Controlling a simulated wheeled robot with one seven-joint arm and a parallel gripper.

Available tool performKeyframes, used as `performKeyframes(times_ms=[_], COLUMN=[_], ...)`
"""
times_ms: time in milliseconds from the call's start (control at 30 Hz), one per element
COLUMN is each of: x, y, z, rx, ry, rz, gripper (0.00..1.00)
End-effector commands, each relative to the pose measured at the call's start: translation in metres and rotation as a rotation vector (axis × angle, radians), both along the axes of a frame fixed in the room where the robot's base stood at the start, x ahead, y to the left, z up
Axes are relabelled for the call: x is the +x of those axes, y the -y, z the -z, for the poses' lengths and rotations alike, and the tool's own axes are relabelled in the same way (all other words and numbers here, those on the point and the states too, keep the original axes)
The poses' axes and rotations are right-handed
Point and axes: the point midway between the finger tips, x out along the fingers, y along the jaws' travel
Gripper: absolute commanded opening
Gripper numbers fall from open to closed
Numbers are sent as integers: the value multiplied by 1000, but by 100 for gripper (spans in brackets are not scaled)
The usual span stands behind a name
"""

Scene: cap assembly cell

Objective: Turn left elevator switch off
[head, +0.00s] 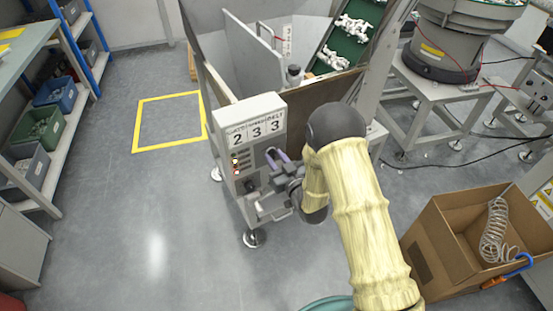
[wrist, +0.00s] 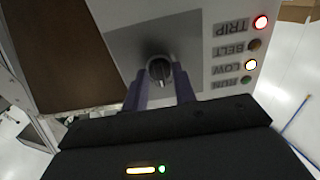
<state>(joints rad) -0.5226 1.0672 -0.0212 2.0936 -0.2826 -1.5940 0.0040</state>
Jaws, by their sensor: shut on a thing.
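The elevator's control box (head: 222,147) stands at the front of the hopper, with a sign reading 2 3 3 on top. In the wrist view, a dark round rotary switch with a pale pointer (wrist: 160,71) sits on a grey plate on the box's panel (wrist: 190,45). My gripper (wrist: 160,84) has its two purple fingers on either side of this switch, shut on it. In the head view my gripper (head: 275,160) is at the box's right part, and the switch is hidden there.
In the wrist view the TRIP lamp (wrist: 261,22) glows red and the LOW lamp (wrist: 251,65) glows yellow-white; BELT and RUN look dim. A cardboard box (head: 450,240) stands at right, shelves (head: 75,120) at left. The left floor is clear.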

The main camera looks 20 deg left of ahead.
Motion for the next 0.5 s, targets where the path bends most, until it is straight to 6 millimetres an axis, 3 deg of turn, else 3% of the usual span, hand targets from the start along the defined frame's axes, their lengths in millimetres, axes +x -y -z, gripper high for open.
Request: performKeyframes(times_ms=[500], x=[0], y=[0], z=[3], rx=[-170], ry=[178], rz=[1], gripper=[4])
